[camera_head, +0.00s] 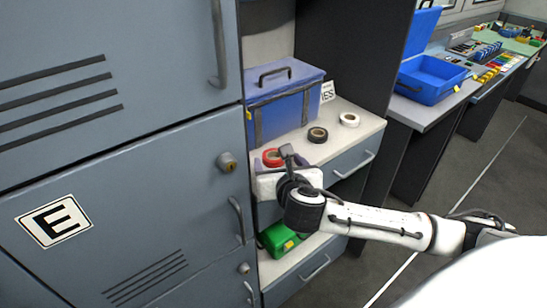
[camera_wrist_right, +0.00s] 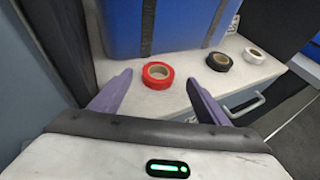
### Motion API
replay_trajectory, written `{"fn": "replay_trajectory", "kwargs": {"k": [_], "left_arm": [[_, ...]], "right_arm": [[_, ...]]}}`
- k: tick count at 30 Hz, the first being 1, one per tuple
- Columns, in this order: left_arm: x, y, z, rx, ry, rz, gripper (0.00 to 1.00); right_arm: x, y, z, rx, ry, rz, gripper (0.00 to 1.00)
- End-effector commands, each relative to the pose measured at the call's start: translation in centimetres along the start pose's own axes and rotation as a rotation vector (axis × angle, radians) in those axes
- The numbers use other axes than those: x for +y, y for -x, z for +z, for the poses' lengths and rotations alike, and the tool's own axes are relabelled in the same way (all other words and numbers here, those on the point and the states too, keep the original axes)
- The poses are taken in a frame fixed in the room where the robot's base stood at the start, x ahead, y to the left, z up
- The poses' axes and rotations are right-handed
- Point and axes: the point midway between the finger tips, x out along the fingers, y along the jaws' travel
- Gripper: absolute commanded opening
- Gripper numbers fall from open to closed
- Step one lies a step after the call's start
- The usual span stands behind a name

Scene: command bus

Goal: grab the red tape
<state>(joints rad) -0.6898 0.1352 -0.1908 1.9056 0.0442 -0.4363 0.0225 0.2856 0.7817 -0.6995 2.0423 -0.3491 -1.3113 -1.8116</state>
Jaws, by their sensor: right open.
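The red tape (camera_head: 272,157) is a roll lying flat on the white shelf top, at its left front in the head view. In the right wrist view the red tape (camera_wrist_right: 158,75) lies ahead of and between the two spread fingers, apart from both. My right gripper (camera_wrist_right: 155,95) is open and empty. In the head view my right gripper (camera_head: 284,160) is at the shelf's front edge, close to the tape and partly covering it. My left gripper is not in view.
A black roll (camera_head: 317,135) and a white roll (camera_head: 349,119) lie to the right of the red one. A blue case (camera_head: 285,95) stands behind them. A grey locker (camera_head: 120,120) rises close on the left. A green case (camera_head: 280,238) sits on the lower shelf.

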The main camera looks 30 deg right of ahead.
Motion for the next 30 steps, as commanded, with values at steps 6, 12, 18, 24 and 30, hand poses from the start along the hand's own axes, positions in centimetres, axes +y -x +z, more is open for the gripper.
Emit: {"fn": "replay_trajectory", "kwargs": {"k": [6, 12, 18, 24, 30], "left_arm": [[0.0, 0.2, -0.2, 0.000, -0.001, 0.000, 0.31], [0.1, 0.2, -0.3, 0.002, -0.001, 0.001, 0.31], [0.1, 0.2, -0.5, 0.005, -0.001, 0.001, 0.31], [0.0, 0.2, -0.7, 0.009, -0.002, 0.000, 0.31], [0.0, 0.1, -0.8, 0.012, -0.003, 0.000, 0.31]], "right_arm": [[0.2, -3.2, 0.1, 0.001, -0.002, -0.002, 0.70], [0.3, -4.2, 0.0, 0.001, -0.002, 0.001, 0.70], [0.3, -4.2, 0.0, 0.001, -0.002, 0.001, 0.63], [0.2, -4.2, 0.0, 0.001, -0.001, 0.001, 0.29], [0.2, -4.2, 0.0, 0.001, -0.001, 0.001, 0.26]]}}
